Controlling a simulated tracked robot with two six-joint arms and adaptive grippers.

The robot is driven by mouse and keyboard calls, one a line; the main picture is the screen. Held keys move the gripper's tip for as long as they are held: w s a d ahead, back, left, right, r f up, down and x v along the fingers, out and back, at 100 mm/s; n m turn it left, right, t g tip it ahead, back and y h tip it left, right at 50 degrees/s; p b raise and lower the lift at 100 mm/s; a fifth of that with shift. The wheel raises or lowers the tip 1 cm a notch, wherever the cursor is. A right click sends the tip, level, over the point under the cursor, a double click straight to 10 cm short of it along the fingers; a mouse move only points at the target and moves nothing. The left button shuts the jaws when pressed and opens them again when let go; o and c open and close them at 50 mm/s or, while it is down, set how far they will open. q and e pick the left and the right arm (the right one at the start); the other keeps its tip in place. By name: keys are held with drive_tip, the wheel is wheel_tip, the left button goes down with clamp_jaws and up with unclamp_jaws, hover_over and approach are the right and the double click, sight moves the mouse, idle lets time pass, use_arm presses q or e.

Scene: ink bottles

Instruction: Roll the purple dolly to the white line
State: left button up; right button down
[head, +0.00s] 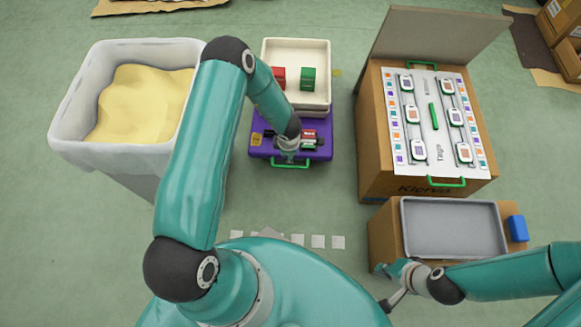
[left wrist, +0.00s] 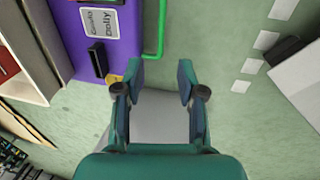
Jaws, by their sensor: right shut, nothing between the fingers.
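The purple dolly (head: 322,152) stands on the green floor at top centre, with a green handle (head: 290,165) on its near edge. The handle also shows in the left wrist view (left wrist: 161,30), ahead of the fingers. My left gripper (head: 288,156) hangs over the dolly's near edge, by the handle. In the left wrist view its fingers (left wrist: 159,75) are apart with nothing between them. The white line (head: 318,241) is a row of white squares on the floor nearer to me. My right gripper (head: 387,280) is shut and empty beside the low box at right.
A white bin (head: 70,140) of yellow material stands left. A cardboard box (head: 385,165) and a grey tray (head: 452,228) stand right. The floor between dolly and line looks clear.

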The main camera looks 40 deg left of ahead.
use_arm(q)
drive_tip(key=f+b, duration=0.1)
drive_tip(key=f, duration=0.4)
drive_tip(key=w+a+f+b, duration=0.1)
drive_tip(key=f+b, duration=0.1)
drive_tip(key=f, duration=0.2)
drive_tip(key=w+f+b, duration=0.1)
drive_tip(key=f+b, duration=0.1)
drive_tip(key=f, duration=0.3)
drive_tip(key=shift+w+a+f, duration=0.15)
drive_tip(key=shift+a+f, duration=0.05)
drive_tip(key=shift+f, duration=0.1)
clamp_jaws()
